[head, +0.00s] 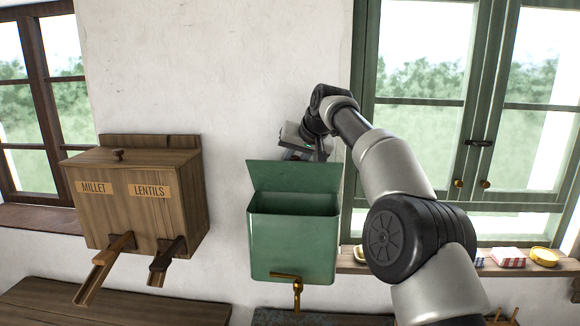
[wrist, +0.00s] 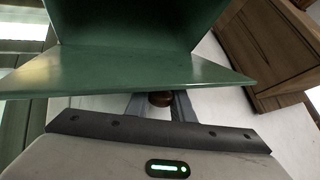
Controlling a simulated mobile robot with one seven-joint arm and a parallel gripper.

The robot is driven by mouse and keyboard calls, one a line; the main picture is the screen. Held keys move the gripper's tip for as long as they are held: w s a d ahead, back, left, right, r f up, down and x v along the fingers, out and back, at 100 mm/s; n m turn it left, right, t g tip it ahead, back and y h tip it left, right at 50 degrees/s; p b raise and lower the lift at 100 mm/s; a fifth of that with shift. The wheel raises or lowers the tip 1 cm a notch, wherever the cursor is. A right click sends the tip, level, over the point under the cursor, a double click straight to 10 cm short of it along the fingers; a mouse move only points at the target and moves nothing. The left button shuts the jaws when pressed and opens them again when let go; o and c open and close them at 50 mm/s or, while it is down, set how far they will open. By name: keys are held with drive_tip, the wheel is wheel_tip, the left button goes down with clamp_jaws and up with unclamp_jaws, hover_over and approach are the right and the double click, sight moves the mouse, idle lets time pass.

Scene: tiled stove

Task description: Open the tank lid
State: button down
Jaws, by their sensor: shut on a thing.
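The green tank (head: 293,245) hangs on the white wall in the middle of the head view, with a brass tap (head: 296,283) at its bottom. Its green lid (head: 293,177) stands raised at the back, and the dark inside of the tank shows below it. My gripper (head: 300,155) is behind the lid's upper edge, its fingertips mostly hidden there. The green lid (wrist: 135,78) spans the view just beyond the fingers.
A wooden box (head: 145,195) labelled millet and lentils, with two chutes, hangs to the left. A green-framed window (head: 470,110) is at the right behind my arm. Small items, including a yellow-rimmed dish (head: 544,256), sit on the sill (head: 450,268).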

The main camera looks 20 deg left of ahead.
drive_tip(key=c, duration=1.6)
unclamp_jaws()
drive_tip(key=shift+o, duration=0.2)
drive_tip(key=b+v, duration=0.1)
drive_tip(key=v, duration=1.6)
drive_tip(key=shift+s+d+r, duration=0.1)
drive_tip(key=shift+s, duration=0.05)
